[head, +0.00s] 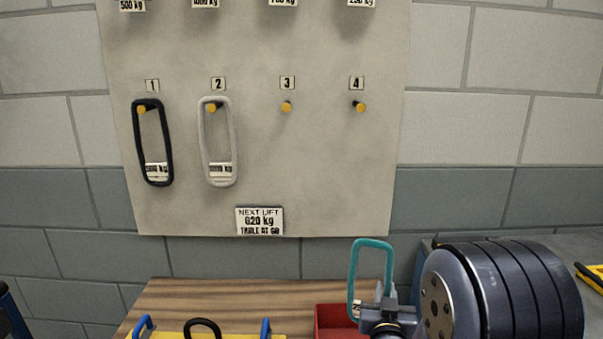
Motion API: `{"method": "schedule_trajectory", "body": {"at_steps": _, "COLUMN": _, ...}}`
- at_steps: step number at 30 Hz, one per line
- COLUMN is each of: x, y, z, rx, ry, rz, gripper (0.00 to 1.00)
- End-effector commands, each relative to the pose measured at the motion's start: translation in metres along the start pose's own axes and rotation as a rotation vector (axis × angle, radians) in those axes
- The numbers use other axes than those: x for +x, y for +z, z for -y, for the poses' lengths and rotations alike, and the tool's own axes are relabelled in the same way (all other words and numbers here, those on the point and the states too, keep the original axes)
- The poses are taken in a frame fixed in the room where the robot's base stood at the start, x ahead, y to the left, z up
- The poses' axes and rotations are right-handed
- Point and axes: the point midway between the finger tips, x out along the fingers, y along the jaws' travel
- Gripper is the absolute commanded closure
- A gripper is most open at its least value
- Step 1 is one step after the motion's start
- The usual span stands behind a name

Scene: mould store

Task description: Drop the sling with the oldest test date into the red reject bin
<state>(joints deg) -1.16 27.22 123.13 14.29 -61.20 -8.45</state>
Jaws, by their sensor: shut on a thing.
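My gripper (388,312) is at the lower right, shut on a teal sling (371,243). The sling stands up as a loop above the jaws, and a small pale tag shows low on it, too small to read. The red bin (334,318) is just left of and behind the gripper, partly hidden and cut by the lower edge. A black sling (137,137) hangs on peg 1 and a light grey sling (203,140) on peg 2. Their tags are too blurred to read. Pegs 3 (286,106) and 4 (360,106) are bare.
A pale board (330,170) on the block wall carries the pegs and a "NEXT LIFT 620 kg" sign (259,221). Below is a wooden bench top (220,296). A yellow item with blue handles (180,336) is at the lower left. My arm covers the lower right.

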Motion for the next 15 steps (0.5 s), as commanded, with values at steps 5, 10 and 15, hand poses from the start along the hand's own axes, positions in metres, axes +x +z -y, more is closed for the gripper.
{"method": "schedule_trajectory", "body": {"at_steps": 5, "x": -0.001, "y": 0.008, "z": 0.000, "rx": 0.003, "ry": 0.003, "rz": 0.002, "gripper": 1.00}}
{"method": "schedule_trajectory", "body": {"at_steps": 10, "x": -0.001, "y": 0.029, "z": 0.000, "rx": 0.002, "ry": 0.003, "rz": 0.004, "gripper": 1.00}}
{"method": "schedule_trajectory", "body": {"at_steps": 15, "x": -0.001, "y": 0.047, "z": 0.001, "rx": 0.003, "ry": 0.003, "rz": 0.003, "gripper": 1.00}}
